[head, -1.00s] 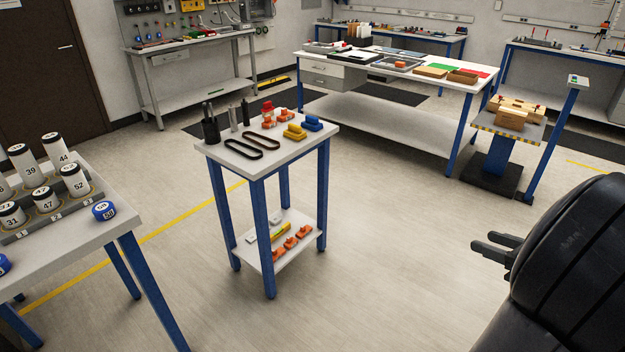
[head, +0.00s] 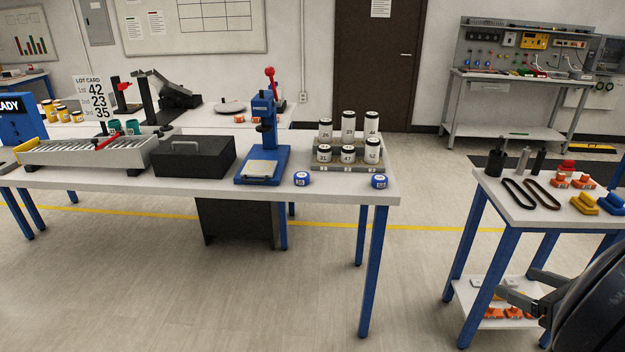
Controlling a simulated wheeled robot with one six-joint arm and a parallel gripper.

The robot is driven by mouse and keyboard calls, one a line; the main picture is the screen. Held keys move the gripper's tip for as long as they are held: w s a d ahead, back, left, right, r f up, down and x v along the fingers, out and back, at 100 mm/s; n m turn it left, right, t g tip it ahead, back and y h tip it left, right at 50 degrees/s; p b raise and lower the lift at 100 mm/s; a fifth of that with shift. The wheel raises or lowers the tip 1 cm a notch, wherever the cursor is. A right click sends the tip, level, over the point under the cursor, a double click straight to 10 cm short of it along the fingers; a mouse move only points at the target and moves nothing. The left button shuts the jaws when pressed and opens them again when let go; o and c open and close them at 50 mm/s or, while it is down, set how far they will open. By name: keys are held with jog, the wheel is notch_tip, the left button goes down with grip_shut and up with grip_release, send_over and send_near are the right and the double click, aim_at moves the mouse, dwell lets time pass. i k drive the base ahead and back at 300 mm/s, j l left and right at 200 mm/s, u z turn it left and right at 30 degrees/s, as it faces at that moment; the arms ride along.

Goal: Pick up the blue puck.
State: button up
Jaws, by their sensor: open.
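Two blue pucks with white number labels lie on the long white table (head: 335,187). One blue puck (head: 301,179) lies just right of the blue press. The other blue puck (head: 379,181) lies near the table's right end, in front of the rack of weights. The label numbers are too small to read surely. My gripper (head: 503,290) is open and empty at the lower right, in front of the small table's lower shelf in the picture. It is well away from both pucks.
A blue press (head: 264,150), a black box (head: 194,157) and a roller conveyor (head: 85,151) stand left of the pucks. A rack of black-capped white cylinders (head: 347,155) stands behind them. The small blue-legged table (head: 520,212) is at right. Floor in front is clear.

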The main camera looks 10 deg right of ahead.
aim_at(299, 178)
jog(key=i+j, duration=0.2)
jog(key=i, duration=0.2)
jog(key=i+j, duration=0.2)
jog(key=i, duration=0.2)
jog(key=i+j+u, duration=0.1)
jog(key=i, duration=0.3)
jog(key=i+j, duration=0.2)
jog(key=i, duration=0.2)
